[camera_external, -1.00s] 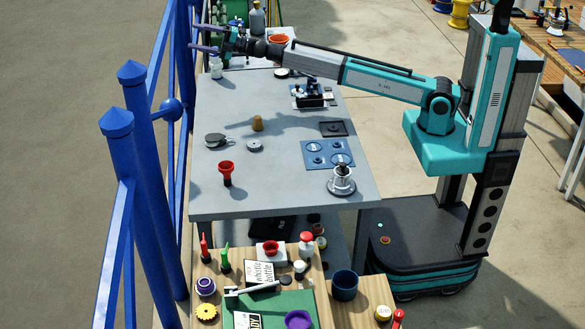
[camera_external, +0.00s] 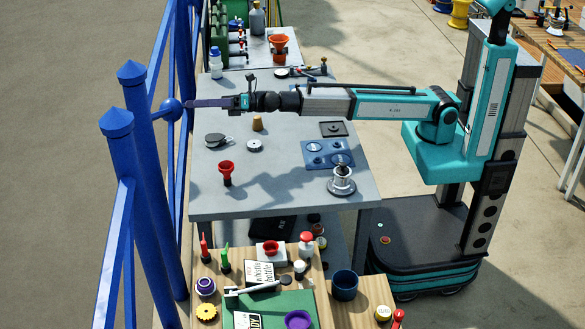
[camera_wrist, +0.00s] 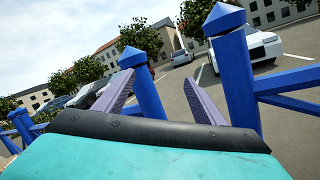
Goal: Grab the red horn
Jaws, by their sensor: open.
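A red horn (camera_external: 226,167) with a flared mouth and a dark lower part stands upright on the grey table (camera_external: 270,200), left of the middle. My gripper (camera_external: 190,103) is at the table's left side near the blue railing, farther back than the horn and apart from it. Its purple fingers point left, away from the horn. In the wrist view my gripper (camera_wrist: 160,76) shows two fingers spread apart with nothing between them. The horn is not visible in the wrist view.
Blue railing posts (camera_external: 135,90) run along the left, close to my fingertips. Table around the horn is clear.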

